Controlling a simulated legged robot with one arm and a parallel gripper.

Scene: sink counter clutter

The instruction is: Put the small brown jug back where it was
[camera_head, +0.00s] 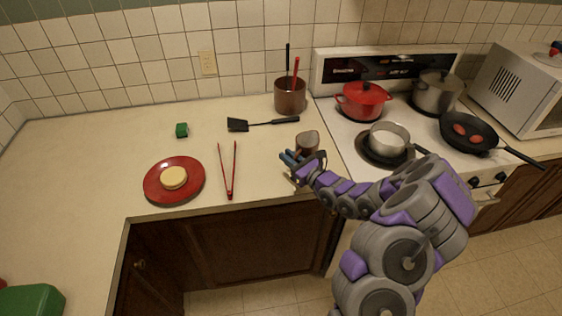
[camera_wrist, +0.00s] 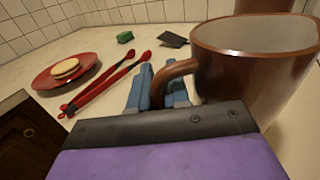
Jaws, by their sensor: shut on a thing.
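The small brown jug (camera_head: 308,140) is near the counter's right part, left of the stove. In the wrist view the jug (camera_wrist: 250,75) is large and close, upright, with a pale inside and its handle pointing left. My gripper (camera_head: 293,158) is at the jug's near left side. In the wrist view my blue fingers (camera_wrist: 160,90) are shut on the jug's handle. Whether the jug's base touches the counter is hidden by my gripper.
Red tongs (camera_head: 228,172) and a red plate (camera_head: 152,186) with a pale round item lie to the left. A black spatula (camera_head: 262,123) and a brown utensil pot (camera_head: 290,98) are behind. A green sponge (camera_head: 181,130) lies farther left. The stove holds a steel pot (camera_head: 389,137).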

